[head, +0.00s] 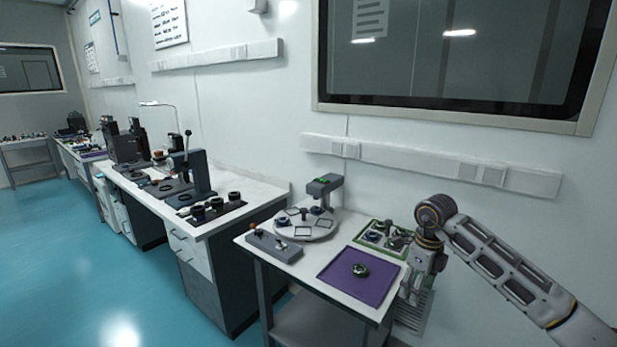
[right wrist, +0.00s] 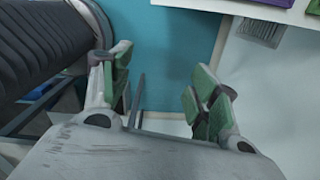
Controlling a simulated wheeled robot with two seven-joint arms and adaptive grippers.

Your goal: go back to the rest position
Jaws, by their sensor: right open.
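My right gripper (head: 412,290) hangs pointing down at the right edge of the small table (head: 313,271) in the head view, beside the purple mat. In the right wrist view the right gripper (right wrist: 160,95) shows its green-padded fingers spread apart with nothing between them. Below them are the blue floor and a pale surface. My left gripper is not in the head view.
A purple mat (head: 338,278) holds a small dark round part (head: 360,270). A green-edged tray (head: 368,246) with parts lies behind it. A round device plate (head: 292,231) and a grey switch box (head: 273,246) stand to the left. Longer benches run left; blue floor (head: 110,290) is clear.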

